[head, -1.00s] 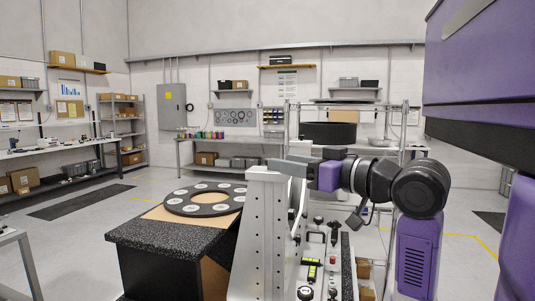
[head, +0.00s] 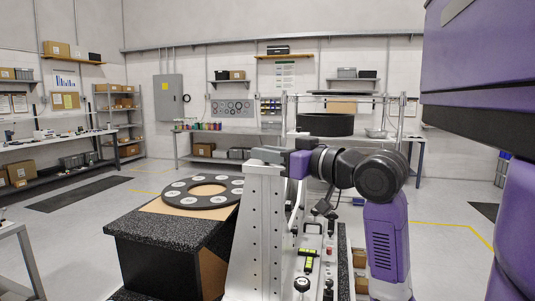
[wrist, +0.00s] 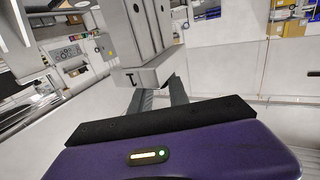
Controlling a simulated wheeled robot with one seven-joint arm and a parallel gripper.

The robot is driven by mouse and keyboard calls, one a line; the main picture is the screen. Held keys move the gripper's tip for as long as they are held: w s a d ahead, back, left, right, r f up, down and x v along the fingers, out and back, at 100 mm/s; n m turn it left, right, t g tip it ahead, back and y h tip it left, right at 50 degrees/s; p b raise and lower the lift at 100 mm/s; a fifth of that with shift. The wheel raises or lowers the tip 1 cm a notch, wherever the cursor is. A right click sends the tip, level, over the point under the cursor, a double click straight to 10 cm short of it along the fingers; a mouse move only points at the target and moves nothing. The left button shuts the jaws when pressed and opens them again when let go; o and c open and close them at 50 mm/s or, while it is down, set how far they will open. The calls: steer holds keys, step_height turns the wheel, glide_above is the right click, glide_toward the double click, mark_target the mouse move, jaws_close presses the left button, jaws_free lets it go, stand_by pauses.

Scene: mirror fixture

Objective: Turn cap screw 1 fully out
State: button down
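The mirror fixture's grey metal upright (head: 262,235) stands at the centre of the head view, with a row of holes down its face. My gripper (head: 268,154) is at the upright's top, reaching left across it; its tips are partly hidden there. In the wrist view, the two grey fingers of my gripper (wrist: 160,97) stand apart, with a gap between them. Their far ends pass behind a grey block (wrist: 155,72) of the fixture. I see nothing held in the visible part of the gap. I cannot make out cap screw 1 in either view.
A dark ring with white discs (head: 203,192) lies on a speckled black-topped stand (head: 150,235), left of the upright. Tools and small parts, including a yellow-green item (head: 308,264), sit close right of the upright. Open floor (head: 80,235) lies at the left.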

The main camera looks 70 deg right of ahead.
steer(key=shift+d+f+n+t+y, duration=0.1)
steer(key=shift+n+t+y, duration=0.2)
steer(key=shift+n+y, duration=0.3)
steer(key=shift+n+t+y+b, duration=0.3)
steer(key=shift+n+y+b, duration=0.5)
steer(key=shift+y, duration=0.9)
steer(key=c, duration=1.3)
jaws_free()
steer(key=shift+o, duration=0.2)
steer(key=s+b, duration=0.1)
steer(key=s, duration=0.7)
steer(key=shift+a, duration=0.45)
